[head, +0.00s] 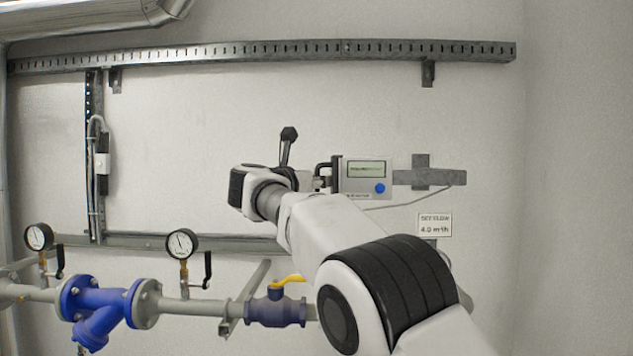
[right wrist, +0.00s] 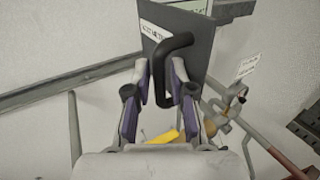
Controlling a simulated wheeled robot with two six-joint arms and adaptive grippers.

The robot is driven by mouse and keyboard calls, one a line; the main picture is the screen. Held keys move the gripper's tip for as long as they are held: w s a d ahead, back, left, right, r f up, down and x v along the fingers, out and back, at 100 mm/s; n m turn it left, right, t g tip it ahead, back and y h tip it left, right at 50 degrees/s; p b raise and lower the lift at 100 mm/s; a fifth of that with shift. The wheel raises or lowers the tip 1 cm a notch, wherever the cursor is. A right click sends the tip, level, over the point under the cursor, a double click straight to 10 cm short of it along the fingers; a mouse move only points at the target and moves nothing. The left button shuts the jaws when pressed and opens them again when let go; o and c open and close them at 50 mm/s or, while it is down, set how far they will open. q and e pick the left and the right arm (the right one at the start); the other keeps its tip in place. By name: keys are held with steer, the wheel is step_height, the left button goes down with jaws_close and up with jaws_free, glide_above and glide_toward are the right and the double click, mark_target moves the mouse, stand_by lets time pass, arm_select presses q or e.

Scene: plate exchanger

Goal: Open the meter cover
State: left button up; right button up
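The meter (head: 385,172) is a pale box on the wall with a lit display and a blue button, both uncovered in the head view. Its dark cover (head: 337,176) shows nearly edge-on at the box's left side, standing out from the wall. In the right wrist view the cover is a grey panel (right wrist: 203,48) with a black bent handle (right wrist: 178,44). My right gripper (right wrist: 158,112) is open, its purple-padded fingers on either side of the handle; I cannot tell if either touches it. In the head view the right gripper (head: 318,182) is small and partly hidden. My left gripper is not in view.
Below are a pipe with a blue strainer (head: 100,300), two gauges (head: 182,244) and a valve with a yellow lever (head: 288,281). A slotted rail (head: 260,52) crosses above. A flow sign (head: 435,225) hangs lower right. The wall at far right is bare.

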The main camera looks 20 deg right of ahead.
steer(key=shift+d, duration=0.1)
steer(key=v, duration=0.7)
steer(key=shift+f, duration=0.1)
